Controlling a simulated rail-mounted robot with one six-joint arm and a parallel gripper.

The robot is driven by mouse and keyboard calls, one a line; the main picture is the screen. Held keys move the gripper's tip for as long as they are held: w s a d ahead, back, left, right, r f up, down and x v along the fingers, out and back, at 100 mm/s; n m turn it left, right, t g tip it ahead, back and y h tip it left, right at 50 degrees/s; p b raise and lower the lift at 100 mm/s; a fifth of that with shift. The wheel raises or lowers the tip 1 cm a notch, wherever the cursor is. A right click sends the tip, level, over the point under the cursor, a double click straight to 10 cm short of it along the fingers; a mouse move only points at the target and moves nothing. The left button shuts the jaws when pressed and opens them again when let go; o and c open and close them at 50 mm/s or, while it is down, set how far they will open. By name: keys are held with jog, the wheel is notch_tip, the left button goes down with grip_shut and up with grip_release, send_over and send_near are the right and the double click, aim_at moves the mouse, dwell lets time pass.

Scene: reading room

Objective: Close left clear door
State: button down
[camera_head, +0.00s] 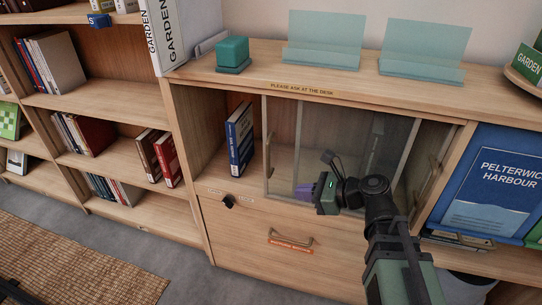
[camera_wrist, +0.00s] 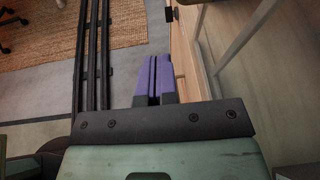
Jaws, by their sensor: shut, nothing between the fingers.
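The left clear door (camera_head: 281,128) is a light-framed pane on the cabinet. It stands slid to the right, so the left part of the cabinet is open. A small upright handle (camera_head: 268,150) is on its left edge. The right clear door (camera_head: 345,125) overlaps it. My gripper (camera_head: 303,192) has purple fingers pressed together, empty, low in front of the doors and right of that handle. The fingers (camera_wrist: 152,80) also show in the wrist view, left of the wooden cabinet front. Whether they touch the door I cannot tell.
A blue book (camera_head: 240,138) stands in the open left part. Below is a wooden drawer (camera_head: 285,255) with a handle. A teal box (camera_head: 232,52) and clear stands (camera_head: 325,40) are on top. A blue Pelterwick Harbour display (camera_head: 500,180) is at right.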

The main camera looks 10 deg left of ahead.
aim_at(278, 159)
jog(key=d+r+m+t+y, duration=0.2)
jog(key=d+r+t+y, duration=0.15)
jog(key=d+r, duration=0.3)
jog(key=shift+g, duration=0.45)
jog(key=x, duration=1.4)
jog(key=shift+s+a, duration=0.1)
jog(key=shift+a, duration=0.1)
